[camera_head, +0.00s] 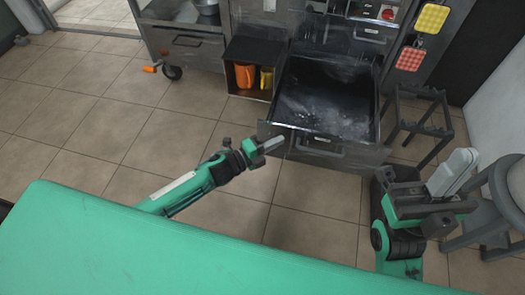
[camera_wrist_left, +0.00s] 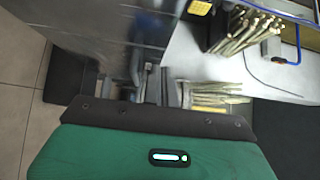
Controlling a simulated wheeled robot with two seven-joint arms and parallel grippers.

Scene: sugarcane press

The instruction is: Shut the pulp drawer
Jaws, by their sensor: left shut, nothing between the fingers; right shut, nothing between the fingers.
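The pulp drawer (camera_head: 325,110) is pulled out from the steel press cabinet in the head view. Its dark inside shows pale smears, and its front panel with a bar handle (camera_head: 318,149) faces me. My left gripper (camera_head: 275,145) is shut and empty at the left end of the drawer front; I cannot tell whether it touches. My right gripper (camera_head: 458,168) is shut and empty, to the right of the drawer and apart from it. The drawer cannot be made out clearly in the left wrist view.
A dark stand (camera_head: 418,120) is right of the drawer, and a grey stool (camera_head: 495,205) is at the right edge. An open cubby with orange containers (camera_head: 245,76) is left of the drawer. Cane stalks (camera_wrist_left: 250,30) show in the left wrist view.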

